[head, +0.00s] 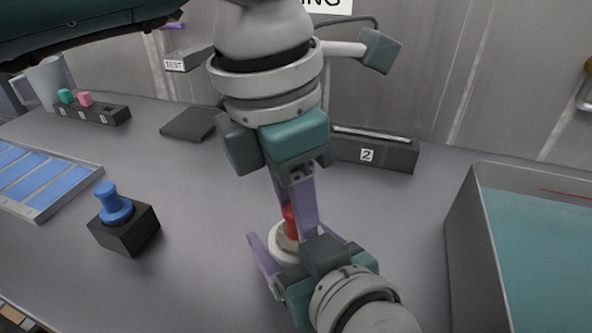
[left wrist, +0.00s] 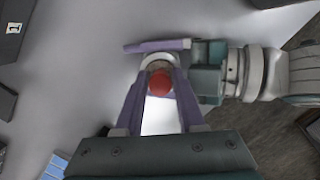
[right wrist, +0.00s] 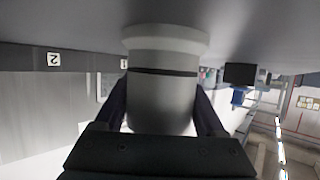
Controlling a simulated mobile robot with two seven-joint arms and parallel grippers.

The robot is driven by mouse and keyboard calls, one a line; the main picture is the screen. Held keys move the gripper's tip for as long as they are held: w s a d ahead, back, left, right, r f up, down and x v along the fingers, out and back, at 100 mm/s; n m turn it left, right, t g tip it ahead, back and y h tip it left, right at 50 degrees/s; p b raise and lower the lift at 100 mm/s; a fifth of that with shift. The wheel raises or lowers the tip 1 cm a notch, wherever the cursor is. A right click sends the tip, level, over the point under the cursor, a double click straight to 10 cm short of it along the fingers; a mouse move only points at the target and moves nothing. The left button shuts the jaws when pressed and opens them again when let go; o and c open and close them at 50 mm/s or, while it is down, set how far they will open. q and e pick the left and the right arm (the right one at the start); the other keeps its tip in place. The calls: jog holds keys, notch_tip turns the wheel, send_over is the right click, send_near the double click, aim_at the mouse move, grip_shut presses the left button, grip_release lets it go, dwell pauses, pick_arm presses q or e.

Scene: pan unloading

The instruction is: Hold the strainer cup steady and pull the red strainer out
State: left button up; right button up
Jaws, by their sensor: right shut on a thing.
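The white strainer cup (head: 280,243) stands on the grey table in the head view, partly hidden by my grippers. In the right wrist view the cup (right wrist: 163,95) sits between my right gripper's fingers. My right gripper (head: 258,240) is shut on the cup from the side. The red strainer (head: 290,222) stands in the cup; its round red top (left wrist: 160,83) shows in the left wrist view. My left gripper (head: 300,235) reaches down from above, a purple finger on each side of the red top. Whether the left fingers press on it is unclear.
A black block with a blue knob (head: 114,206) and a blue-panelled tray (head: 40,178) are at left. A black box marked 2 (head: 372,153) stands behind. A grey bin with a teal inside (head: 478,205) stands at right. The table between block and cup is clear.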

pick_arm(q)
grip_shut()
dwell(0.7)
